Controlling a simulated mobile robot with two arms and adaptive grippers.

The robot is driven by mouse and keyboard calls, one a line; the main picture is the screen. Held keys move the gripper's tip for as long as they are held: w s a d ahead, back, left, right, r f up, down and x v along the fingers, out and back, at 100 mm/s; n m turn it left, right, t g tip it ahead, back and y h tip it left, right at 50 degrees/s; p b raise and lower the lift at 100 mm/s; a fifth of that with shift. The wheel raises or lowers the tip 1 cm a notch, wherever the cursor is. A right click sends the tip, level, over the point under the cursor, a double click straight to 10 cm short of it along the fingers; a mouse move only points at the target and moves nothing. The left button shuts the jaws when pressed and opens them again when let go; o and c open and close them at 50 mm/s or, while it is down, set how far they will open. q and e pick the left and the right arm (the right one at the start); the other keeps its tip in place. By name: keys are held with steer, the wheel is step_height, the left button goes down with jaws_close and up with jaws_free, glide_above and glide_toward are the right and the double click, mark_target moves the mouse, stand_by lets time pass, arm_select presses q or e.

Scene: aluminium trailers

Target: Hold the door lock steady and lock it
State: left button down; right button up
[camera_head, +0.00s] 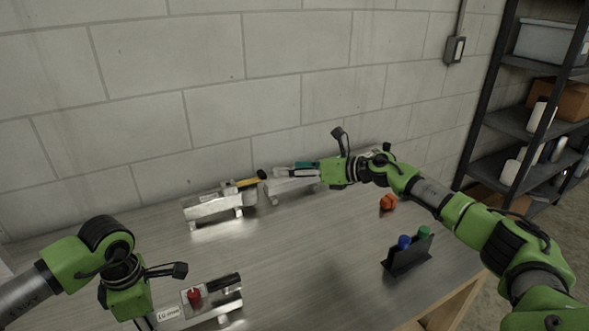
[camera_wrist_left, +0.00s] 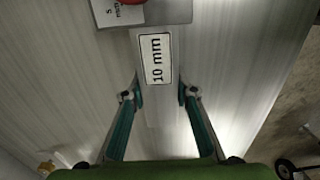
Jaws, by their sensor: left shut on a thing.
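A silver metal fixture (camera_head: 213,302) with a red knob (camera_head: 194,295), a black handle (camera_head: 222,283) and a white "10 mm" label lies at the front left of the table. In the left wrist view, my left gripper (camera_wrist_left: 158,94) is shut on its narrow labelled bar (camera_wrist_left: 158,60), one teal finger on each side. I cannot tell which part is the door lock. My right gripper (camera_head: 297,167) is at the back, by a small silver fixture (camera_head: 292,185). Its fingertips are too small to tell open from shut, and contact is unclear.
Another silver fixture (camera_head: 207,205) with a yellow part (camera_head: 241,182) stands back left. An orange object (camera_head: 387,202) and a black holder (camera_head: 408,258) with blue and green items are at right. The middle of the table (camera_head: 300,240) is clear. A concrete-block wall stands close behind.

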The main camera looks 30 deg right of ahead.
steer(key=shift+d, duration=0.3)
arm_select(q)
steer(key=c, duration=1.6)
jaws_free()
steer(key=shift+o, duration=0.2)
